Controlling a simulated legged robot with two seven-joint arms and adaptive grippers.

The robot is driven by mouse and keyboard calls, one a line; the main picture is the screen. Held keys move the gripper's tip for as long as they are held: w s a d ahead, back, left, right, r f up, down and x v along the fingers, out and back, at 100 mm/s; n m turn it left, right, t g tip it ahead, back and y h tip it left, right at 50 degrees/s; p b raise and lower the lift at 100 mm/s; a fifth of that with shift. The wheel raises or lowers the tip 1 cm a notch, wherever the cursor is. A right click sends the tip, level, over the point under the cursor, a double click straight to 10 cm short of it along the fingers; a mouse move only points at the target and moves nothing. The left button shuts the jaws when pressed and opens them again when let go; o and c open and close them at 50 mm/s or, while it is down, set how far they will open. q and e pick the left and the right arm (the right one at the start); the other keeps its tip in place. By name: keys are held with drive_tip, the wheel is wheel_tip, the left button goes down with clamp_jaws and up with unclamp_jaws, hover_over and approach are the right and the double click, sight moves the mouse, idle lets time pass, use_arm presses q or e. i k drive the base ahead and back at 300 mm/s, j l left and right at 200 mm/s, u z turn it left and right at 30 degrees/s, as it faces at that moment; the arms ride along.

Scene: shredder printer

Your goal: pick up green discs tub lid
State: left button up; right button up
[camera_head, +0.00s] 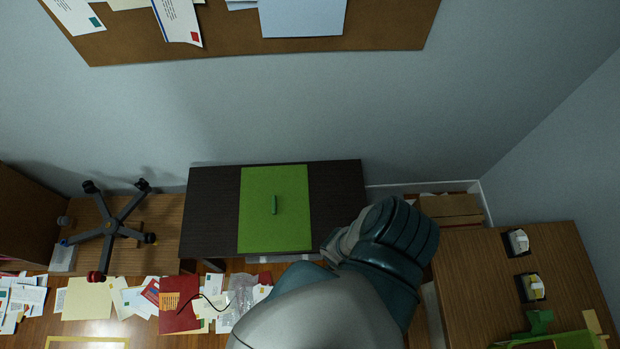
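A flat green lid (290,222) with a small dark green handle (274,205) in its middle lies on the dark table (212,205) in the centre of the view. A large teal and grey part of my arm rises from the bottom centre, just to the right of the lid and over the table's front right corner. I cannot make out gripper fingers on it, and no gripper shows touching the lid. My other arm does not show.
A wooden desk (465,285) at the right bears two small dark and white devices (517,242) and green items (540,322). Papers and a red folder (180,312) litter the floor in front. A pinboard (230,32) hangs behind.

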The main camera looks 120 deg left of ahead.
sight(274, 214)
drive_tip(key=u, duration=0.55)
drive_tip(key=l+u, duration=0.1)
drive_tip(key=u, duration=1.05)
drive_tip(key=l+u, duration=0.1)
drive_tip(key=u, duration=1.05)
drive_tip(key=l+u, duration=0.1)
drive_tip(key=u, duration=1.6)
drive_tip(key=z, duration=3.9)
drive_tip(key=l+u, duration=0.1)
drive_tip(key=u, duration=3.7)
